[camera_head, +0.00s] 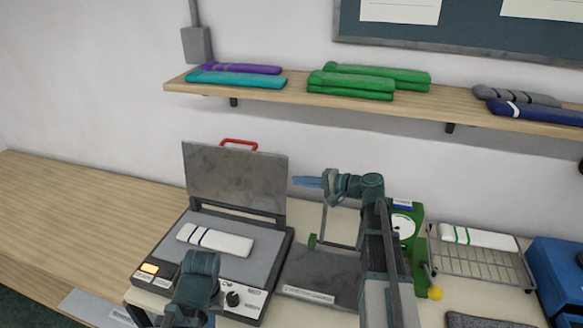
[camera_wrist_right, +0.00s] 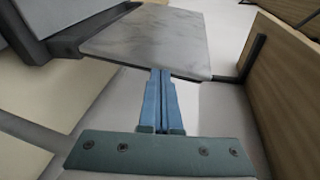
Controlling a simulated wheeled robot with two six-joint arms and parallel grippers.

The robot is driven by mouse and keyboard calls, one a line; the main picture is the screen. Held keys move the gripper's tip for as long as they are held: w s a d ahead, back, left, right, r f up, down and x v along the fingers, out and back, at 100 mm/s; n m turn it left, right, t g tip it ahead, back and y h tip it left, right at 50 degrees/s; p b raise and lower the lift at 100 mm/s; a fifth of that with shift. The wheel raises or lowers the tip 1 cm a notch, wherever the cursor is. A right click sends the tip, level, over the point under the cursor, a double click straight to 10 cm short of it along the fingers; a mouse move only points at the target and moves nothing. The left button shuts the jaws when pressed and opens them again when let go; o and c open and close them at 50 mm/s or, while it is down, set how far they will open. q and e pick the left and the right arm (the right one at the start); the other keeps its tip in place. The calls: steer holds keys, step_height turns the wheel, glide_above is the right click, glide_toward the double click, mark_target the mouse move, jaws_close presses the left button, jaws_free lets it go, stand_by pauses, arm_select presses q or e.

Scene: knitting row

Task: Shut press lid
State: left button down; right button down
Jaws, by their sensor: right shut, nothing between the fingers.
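The press (camera_head: 262,262) stands on the table with its grey lid (camera_head: 235,178) open and roughly upright at the back. A red handle (camera_head: 238,143) shows at the lid's top edge. A white knitted piece with dark stripes (camera_head: 214,241) lies on the press bed. My right gripper (camera_head: 296,182) is shut and empty, its blue fingers pointing left just beside the lid's right edge. In the right wrist view the blue fingertips (camera_wrist_right: 161,72) reach the edge of the lid (camera_wrist_right: 150,40); I cannot tell whether they touch. My left gripper's fingers do not show.
A wooden shelf (camera_head: 288,94) with folded knits runs along the wall above. Right of the press are a green dial device (camera_head: 404,226), a wire rack (camera_head: 482,266) with a white piece, and a blue crate (camera_head: 556,262). The table's left part is clear.

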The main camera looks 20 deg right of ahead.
steer(key=shift+w+d+r+m+t+b, duration=0.75)
steer(key=shift+w+d+m+t+b, duration=0.55)
steer(key=shift+d, duration=2.25)
steer(key=w+a, duration=0.4)
steer(key=a, duration=0.4)
steer(key=shift+a+r+p, duration=0.15)
steer(key=shift+p, duration=0.2)
steer(key=shift+s, duration=0.1)
